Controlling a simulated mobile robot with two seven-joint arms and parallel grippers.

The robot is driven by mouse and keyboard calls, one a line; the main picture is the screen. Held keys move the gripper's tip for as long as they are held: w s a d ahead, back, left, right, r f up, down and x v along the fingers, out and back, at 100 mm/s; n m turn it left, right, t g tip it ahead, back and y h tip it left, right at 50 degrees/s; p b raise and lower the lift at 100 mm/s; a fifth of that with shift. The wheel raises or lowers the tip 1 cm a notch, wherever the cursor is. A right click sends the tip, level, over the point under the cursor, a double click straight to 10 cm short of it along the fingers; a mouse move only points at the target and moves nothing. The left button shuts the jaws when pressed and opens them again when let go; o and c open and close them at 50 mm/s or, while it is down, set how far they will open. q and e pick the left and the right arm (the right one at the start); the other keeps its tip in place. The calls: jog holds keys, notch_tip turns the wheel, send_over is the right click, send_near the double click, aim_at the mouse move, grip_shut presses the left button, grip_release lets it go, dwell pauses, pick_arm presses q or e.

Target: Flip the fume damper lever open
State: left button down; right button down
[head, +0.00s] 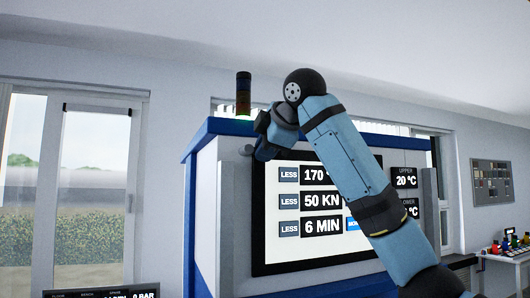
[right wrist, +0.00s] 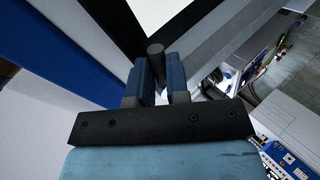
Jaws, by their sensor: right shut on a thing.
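The fume damper lever shows in the right wrist view as a dark grey, round-ended rod (right wrist: 155,50) between my fingers. In the head view a small grey round end (head: 246,150) beside my gripper looks like part of it. My right gripper (head: 257,150) is at the upper left of the press front, largely hidden by my own wrist. In the right wrist view its two blue fingers (right wrist: 161,82) are shut on the rod. The lever's base and exact angle are hidden. My left gripper is not in view.
The blue and white press (head: 205,190) carries a screen (head: 270,245) with settings, partly behind my right arm. A dark signal column (head: 243,95) stands on top near my wrist. A bench with coloured items (head: 508,245) is at the far right. Glass doors (head: 93,180) are at the left.

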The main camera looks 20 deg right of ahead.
jog(key=shift+r+h, duration=0.15)
jog(key=shift+h, duration=0.15)
dwell(0.4)
jog(key=c, duration=1.1)
grip_release()
jog(key=b+v, duration=0.3)
jog(key=v, duration=1.1)
jog(key=shift+b, duration=0.35)
jog(key=shift+a, duration=0.15)
